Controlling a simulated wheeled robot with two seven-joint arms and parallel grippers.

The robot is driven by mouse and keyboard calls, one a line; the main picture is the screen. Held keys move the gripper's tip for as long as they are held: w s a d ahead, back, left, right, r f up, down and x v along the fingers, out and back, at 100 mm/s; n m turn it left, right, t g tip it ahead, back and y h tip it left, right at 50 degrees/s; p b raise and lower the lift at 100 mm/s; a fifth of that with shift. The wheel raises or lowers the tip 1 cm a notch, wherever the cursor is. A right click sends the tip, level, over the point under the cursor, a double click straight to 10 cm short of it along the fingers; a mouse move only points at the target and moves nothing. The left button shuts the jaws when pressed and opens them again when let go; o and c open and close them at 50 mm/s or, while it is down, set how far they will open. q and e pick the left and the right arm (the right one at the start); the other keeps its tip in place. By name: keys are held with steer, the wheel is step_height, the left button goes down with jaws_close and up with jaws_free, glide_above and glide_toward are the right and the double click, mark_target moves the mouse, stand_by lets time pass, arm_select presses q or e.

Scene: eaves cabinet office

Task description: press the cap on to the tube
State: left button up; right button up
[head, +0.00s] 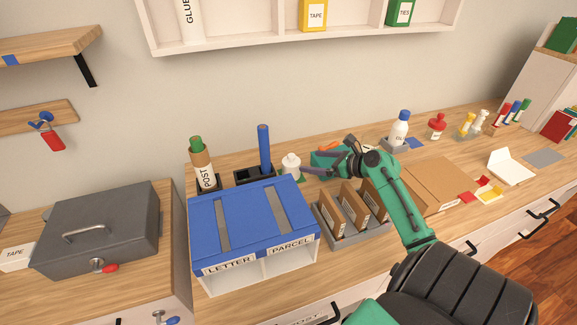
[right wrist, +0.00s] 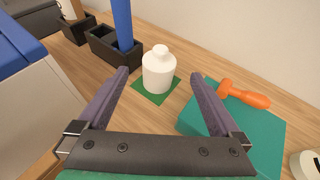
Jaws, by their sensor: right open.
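A brown cardboard tube (head: 204,172) labelled POST stands slightly tilted in a dark holder at the back left of the counter. A green cap (head: 196,143) is at its top end; I cannot tell how far it is pushed in. The tube's lower part shows at the top left of the right wrist view (right wrist: 70,9), with its top out of frame. My right gripper (head: 318,158) is open and empty, well to the right of the tube. Its fingers point towards a white bottle (right wrist: 158,74) on a green mat. My left gripper is not in view.
A blue-topped LETTER/PARCEL sorter (head: 246,222) stands in front of the tube. A blue upright thing (head: 264,150) stands in a black holder (right wrist: 104,45) between tube and gripper. A teal box (right wrist: 258,130) with an orange-handled tool (right wrist: 245,94) lies under my right gripper.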

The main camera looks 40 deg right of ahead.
mark_target(295, 159)
steer(key=x, duration=1)
steer(key=shift+f, duration=0.15)
steer(key=shift+s, duration=0.1)
steer(key=c, duration=1.3)
